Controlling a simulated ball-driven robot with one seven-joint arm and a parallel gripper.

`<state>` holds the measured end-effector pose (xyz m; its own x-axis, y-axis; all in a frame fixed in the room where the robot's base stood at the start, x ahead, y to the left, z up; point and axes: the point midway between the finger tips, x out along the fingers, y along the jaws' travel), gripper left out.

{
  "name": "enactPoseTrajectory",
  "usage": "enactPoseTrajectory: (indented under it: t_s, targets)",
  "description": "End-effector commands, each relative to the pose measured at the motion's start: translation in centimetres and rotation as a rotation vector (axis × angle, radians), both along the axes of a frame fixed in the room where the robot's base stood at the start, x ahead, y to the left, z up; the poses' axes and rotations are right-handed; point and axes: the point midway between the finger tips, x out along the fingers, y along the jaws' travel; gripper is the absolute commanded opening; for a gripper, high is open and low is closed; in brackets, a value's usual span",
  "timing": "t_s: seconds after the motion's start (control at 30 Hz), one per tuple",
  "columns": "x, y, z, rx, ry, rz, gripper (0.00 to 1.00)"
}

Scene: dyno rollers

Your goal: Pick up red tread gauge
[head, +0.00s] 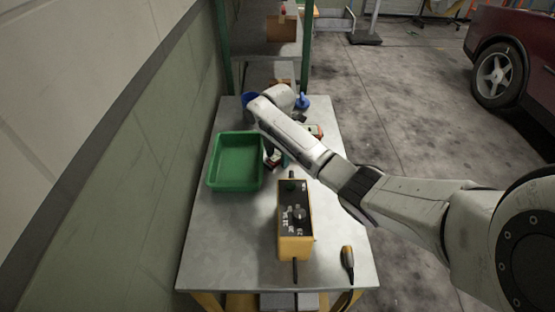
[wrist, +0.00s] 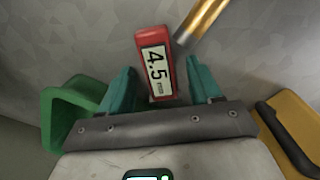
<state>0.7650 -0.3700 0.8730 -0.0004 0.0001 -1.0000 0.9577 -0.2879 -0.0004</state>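The red tread gauge (wrist: 154,62) shows in the wrist view, with a display reading 4.5 mm. My gripper (wrist: 161,82) is open, with one teal finger on each side of the gauge's lower part. A gap shows between the gauge and each finger; I cannot tell how far below the fingers it lies. In the head view my gripper (head: 275,157) points down at the table (head: 335,215), just right of the green tray.
The green tray (head: 212,180) stands left of my gripper and also shows in the wrist view (wrist: 65,110). A yellow box with a dial (head: 296,240) is nearer on the table. A brass-coloured rod (wrist: 203,22) is close beside the gauge. A blue object (head: 302,102) stands behind.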

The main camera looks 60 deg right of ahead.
Motion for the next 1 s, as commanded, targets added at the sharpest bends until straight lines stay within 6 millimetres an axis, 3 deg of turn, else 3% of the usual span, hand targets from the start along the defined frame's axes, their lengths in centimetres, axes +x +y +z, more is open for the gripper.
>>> enactPoseTrajectory:
  t_s: [0.07, 0.6, 1.0]
  targets:
    - [0.01, 0.0, 0.02, 0.0, 0.0, 0.0, 0.55]
    - [0.02, -0.02, 0.06, 0.0, 0.0, 0.0, 0.04]
    - [0.1, -0.01, 0.64, -0.002, -0.003, 0.001, 0.0]
